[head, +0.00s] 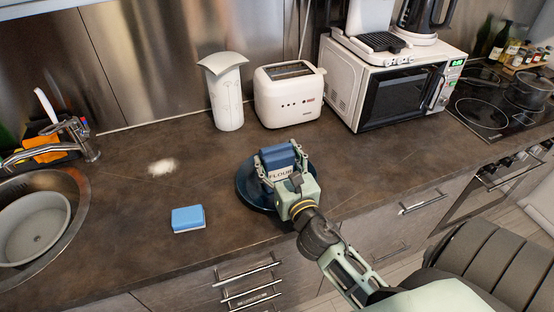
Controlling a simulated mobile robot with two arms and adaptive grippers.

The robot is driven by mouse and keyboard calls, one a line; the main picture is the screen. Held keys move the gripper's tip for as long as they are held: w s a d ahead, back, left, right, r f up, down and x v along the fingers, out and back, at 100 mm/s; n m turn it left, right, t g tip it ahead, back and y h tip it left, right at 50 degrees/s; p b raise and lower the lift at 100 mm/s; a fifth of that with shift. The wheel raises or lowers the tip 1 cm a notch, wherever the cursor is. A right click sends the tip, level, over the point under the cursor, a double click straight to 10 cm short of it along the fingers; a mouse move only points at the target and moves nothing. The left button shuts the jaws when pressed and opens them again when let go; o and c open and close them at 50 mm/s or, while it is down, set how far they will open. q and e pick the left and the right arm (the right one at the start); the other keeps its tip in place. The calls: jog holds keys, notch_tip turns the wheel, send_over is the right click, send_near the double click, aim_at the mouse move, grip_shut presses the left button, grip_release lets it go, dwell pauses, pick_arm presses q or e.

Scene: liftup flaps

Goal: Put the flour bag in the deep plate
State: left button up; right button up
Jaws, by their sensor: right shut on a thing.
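The flour bag (280,157) has a blue top and a pale label reading FLOUR. My right gripper (279,172) is shut on it, with a finger on each side. The bag is over the dark blue deep plate (246,188) on the counter. The gripper and bag hide the plate's middle, so I cannot tell whether the bag touches it. My left gripper is not in view.
A blue sponge (188,219) and a white powdery patch (162,167) lie to the left on the counter (130,235). The sink (72,215) is at far left.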

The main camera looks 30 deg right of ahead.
jog(key=o, duration=1.6)
jog(key=shift+o, duration=0.2)
jog(key=shift+r, duration=0.1)
jog(key=b+v, duration=0.3)
jog(key=v, duration=0.8)
jog(key=shift+s+a, duration=0.1)
jog(key=shift+s, duration=0.45)
